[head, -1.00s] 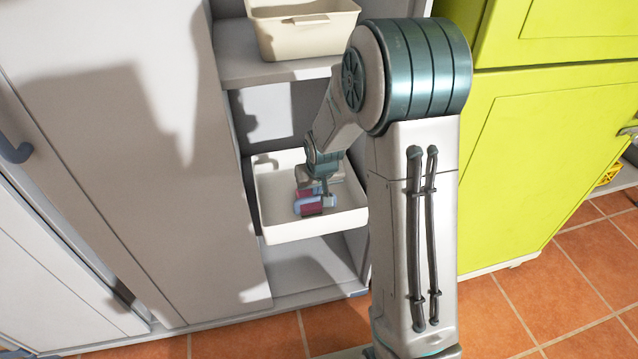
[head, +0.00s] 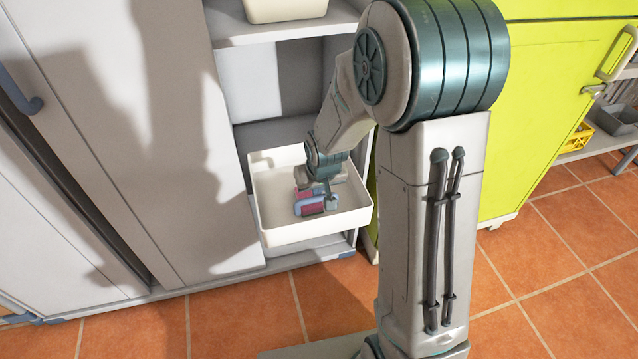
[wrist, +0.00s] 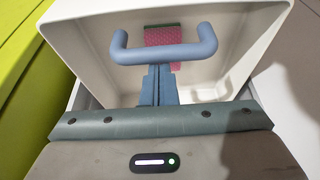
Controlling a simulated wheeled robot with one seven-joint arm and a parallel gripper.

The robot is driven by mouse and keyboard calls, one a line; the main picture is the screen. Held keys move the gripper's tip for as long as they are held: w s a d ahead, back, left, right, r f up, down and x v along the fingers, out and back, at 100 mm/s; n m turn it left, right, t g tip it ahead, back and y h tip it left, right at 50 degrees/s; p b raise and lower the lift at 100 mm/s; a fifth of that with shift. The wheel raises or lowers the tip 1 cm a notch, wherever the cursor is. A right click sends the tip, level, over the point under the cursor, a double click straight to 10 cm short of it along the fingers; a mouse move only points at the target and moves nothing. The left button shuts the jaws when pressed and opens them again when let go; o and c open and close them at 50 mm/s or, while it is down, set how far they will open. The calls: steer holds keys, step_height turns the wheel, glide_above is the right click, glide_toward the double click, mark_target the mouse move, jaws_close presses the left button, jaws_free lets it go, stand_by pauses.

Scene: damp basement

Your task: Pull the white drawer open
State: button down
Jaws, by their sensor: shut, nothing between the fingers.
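The white drawer (head: 315,235) stands pulled out of the cabinet, and I see into it from above. In the wrist view its white wall (wrist: 245,65) surrounds the shut fingers. A blue U-shaped bar (wrist: 165,55) and a pink piece with a dark green edge (wrist: 165,35) show within the drawer's outline. My gripper (head: 330,203) is shut and empty, with its fingers reaching down inside the drawer. In the wrist view the fingertips (wrist: 158,70) meet the blue bar in the picture; whether they touch it, I cannot tell.
A cream bin (head: 285,8) sits on the shelf above the drawer. Grey cabinet doors (head: 110,160) stand at left and a lime-green cabinet (head: 540,110) at right. Tiled floor (head: 560,270) is clear in front. A grey bin and yellow crate (head: 580,137) are at far right.

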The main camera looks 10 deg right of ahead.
steer(key=shift+r, duration=0.15)
steer(key=shift+s+r+p, duration=0.1)
steer(key=shift+r+p, duration=0.25)
steer(key=p+v, duration=0.6)
steer(key=v, duration=0.3)
steer(key=shift+s, duration=0.1)
steer(key=s+d+r+p, duration=0.1)
steer(key=s+r+p, duration=0.5)
steer(key=r, duration=0.5)
steer(key=s+d+r+p, duration=0.1)
steer(key=s+r+p, duration=0.5)
steer(key=r, duration=0.5)
steer(key=s+d+r+m+g+p, duration=0.1)
steer(key=s+r+p, duration=0.5)
steer(key=r, duration=0.5)
steer(key=shift+s+d+p, duration=0.15)
steer(key=shift+d+p, duration=0.15)
steer(key=shift+p, duration=0.95)
